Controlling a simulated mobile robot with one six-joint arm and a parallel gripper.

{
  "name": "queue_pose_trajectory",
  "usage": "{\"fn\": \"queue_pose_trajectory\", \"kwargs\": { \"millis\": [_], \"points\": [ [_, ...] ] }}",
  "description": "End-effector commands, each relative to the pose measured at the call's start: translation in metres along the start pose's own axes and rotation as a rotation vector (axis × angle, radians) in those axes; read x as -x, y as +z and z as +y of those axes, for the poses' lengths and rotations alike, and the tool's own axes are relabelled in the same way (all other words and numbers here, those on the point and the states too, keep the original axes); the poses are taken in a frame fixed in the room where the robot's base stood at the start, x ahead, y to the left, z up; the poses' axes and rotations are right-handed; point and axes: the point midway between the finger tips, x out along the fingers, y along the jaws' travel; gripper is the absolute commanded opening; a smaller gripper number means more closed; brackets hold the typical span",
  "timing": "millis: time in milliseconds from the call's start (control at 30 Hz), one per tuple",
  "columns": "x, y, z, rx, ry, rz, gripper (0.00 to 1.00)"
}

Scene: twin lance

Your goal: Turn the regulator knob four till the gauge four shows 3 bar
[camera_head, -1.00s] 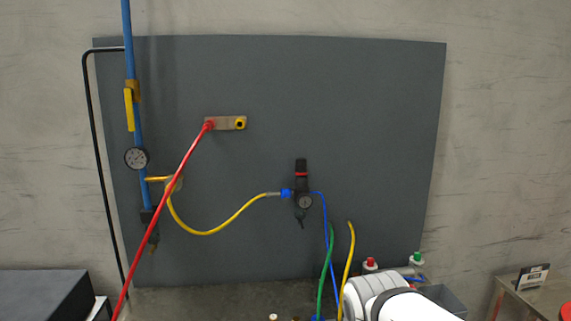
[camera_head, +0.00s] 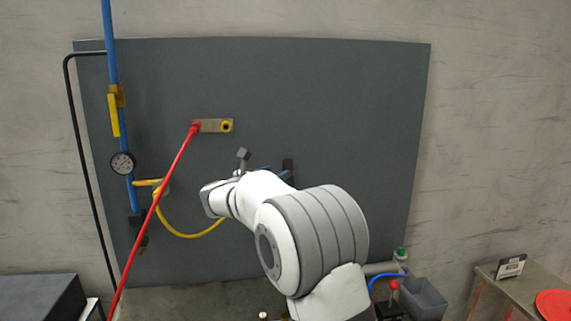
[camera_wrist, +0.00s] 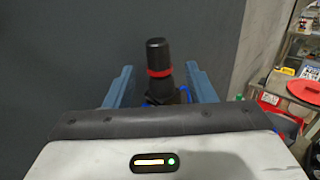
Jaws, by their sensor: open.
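The regulator knob (camera_wrist: 157,52) is black and upright, above a red ring (camera_wrist: 159,73), in the wrist view. My gripper (camera_wrist: 159,69) is open, with one blue finger on each side of the regulator just below the knob. I cannot tell whether either finger touches it. No number four label is readable.
A blue pipe (camera_head: 112,60) with another round gauge (camera_head: 122,163) and a yellow lever (camera_head: 113,115) runs down the panel's left side. A red hose (camera_head: 160,210) and yellow hose (camera_head: 195,234) hang there. A grey bin (camera_head: 424,300) stands lower right.

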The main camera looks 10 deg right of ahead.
Motion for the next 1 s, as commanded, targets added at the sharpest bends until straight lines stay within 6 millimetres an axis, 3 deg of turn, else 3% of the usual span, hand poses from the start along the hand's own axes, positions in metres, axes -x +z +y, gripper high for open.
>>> {"fn": "queue_pose_trajectory", "kwargs": {
  "millis": [500,900,1000],
  "points": [
    [-0.069,0.004,0.003,0.016,0.003,-0.013,0.50],
    [-0.078,0.002,0.003,0.014,0.004,-0.012,0.50],
    [-0.078,0.002,0.003,0.014,0.003,-0.012,0.42]
  ]
}}
